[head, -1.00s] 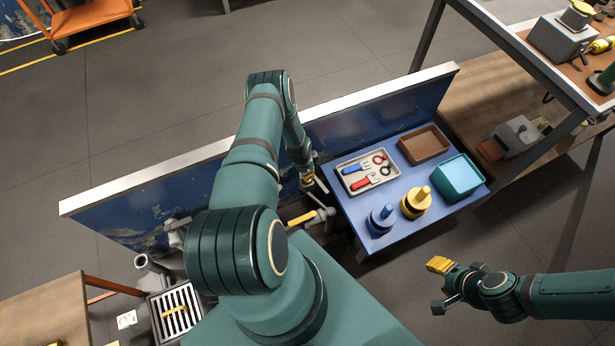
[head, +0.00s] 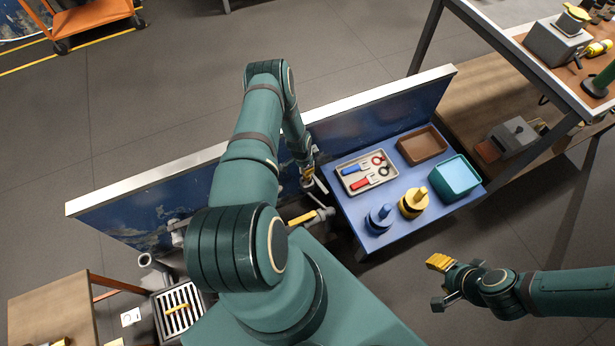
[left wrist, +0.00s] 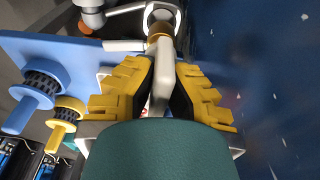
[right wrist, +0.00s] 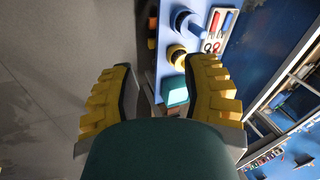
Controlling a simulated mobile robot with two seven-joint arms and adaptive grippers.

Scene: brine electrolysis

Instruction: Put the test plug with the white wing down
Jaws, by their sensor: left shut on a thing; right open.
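My left gripper (head: 307,174) is low beside the left edge of the blue table (head: 405,222). In the left wrist view, the left gripper (left wrist: 162,70) is shut on the white wing of the test plug (left wrist: 160,78), with a brass-coloured collar beyond the wing. A pale ring and a bar show just past it; whether the plug touches them I cannot tell. A blue plug (head: 379,219) and a yellow plug (head: 412,203) stand on the table. My right gripper (head: 440,285) is open and empty, off the table's front right; its fingers are apart in the right wrist view (right wrist: 163,72).
A light tray (head: 343,177) of red and blue tools, a brown tray (head: 424,143) and a teal bin (head: 457,180) share the table. A long blue panel (head: 150,198) runs behind it. A drain grate (head: 177,310) is lower left.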

